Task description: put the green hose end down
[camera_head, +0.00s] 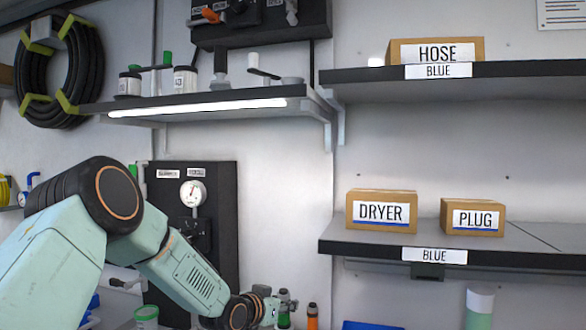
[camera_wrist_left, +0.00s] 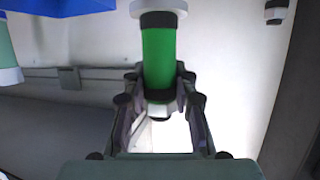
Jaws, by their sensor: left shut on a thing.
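The green hose end (camera_wrist_left: 158,55) stands between the fingers of my left gripper (camera_wrist_left: 158,92) in the left wrist view. It is a green cylinder with a white collar at its top in the picture and a black band with a pale tip lower down. My left gripper is shut on it. In the head view my left arm reaches down to the lower middle, and a small green piece (camera_head: 284,309) shows beside its wrist. The fingers are mostly hidden there. My right gripper is in neither view.
An orange piece (camera_head: 312,316) stands just right of the green one. A black panel with a gauge (camera_head: 193,193) is behind my arm. Shelves at right hold DRYER (camera_head: 381,211), PLUG (camera_head: 472,218) and HOSE (camera_head: 437,51) boxes. A coiled black hose (camera_head: 60,72) hangs upper left.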

